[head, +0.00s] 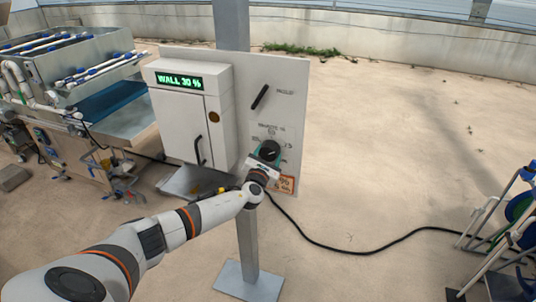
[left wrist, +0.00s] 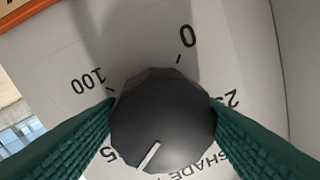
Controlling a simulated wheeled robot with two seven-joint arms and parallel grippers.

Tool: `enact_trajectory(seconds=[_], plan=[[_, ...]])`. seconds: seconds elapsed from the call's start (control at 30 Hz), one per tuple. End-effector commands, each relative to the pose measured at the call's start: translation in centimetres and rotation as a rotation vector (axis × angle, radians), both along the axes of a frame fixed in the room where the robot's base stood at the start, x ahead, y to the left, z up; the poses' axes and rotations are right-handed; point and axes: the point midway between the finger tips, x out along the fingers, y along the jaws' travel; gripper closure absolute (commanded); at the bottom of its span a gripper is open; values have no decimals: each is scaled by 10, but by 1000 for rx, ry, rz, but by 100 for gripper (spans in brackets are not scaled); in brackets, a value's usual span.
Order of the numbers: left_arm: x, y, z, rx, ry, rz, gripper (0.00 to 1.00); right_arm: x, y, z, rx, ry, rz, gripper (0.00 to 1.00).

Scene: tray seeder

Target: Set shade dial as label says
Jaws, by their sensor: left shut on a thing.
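The black shade dial (head: 270,149) sits on a grey panel (head: 291,80) fixed to a post. My left gripper (head: 264,158) is at the dial, and in the left wrist view its green ridged fingers close on both sides of the faceted dial (left wrist: 163,118). The dial's white line points down and slightly left in that view. My right gripper is not in view.
A white box (head: 184,125) left of the dial shows "WALL 30 %" on its green display (head: 179,82). A black lever (head: 260,97) is above the dial. A black cable (head: 345,249) crosses the floor. A tray machine (head: 70,90) stands left, a rack (head: 500,235) right.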

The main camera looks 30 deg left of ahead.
Motion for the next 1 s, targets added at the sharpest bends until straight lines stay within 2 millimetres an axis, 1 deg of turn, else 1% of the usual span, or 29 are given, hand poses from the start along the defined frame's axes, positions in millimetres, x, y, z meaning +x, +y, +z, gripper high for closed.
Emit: enact_trajectory(seconds=[0.2, 0.4, 0.93, 0.97, 1.0], plan=[[-1, 1, -2, 116, 32, 1, 64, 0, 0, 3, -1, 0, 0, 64], [-1, 0, -2, 177, 47, 0, 64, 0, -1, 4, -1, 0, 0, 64], [-1, 0, -3, 198, 51, 0, 64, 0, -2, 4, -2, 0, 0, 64], [-1, 0, -3, 198, 52, 0, 39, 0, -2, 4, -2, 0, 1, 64], [-1, 0, -3, 198, 51, 0, 33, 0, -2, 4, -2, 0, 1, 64]])
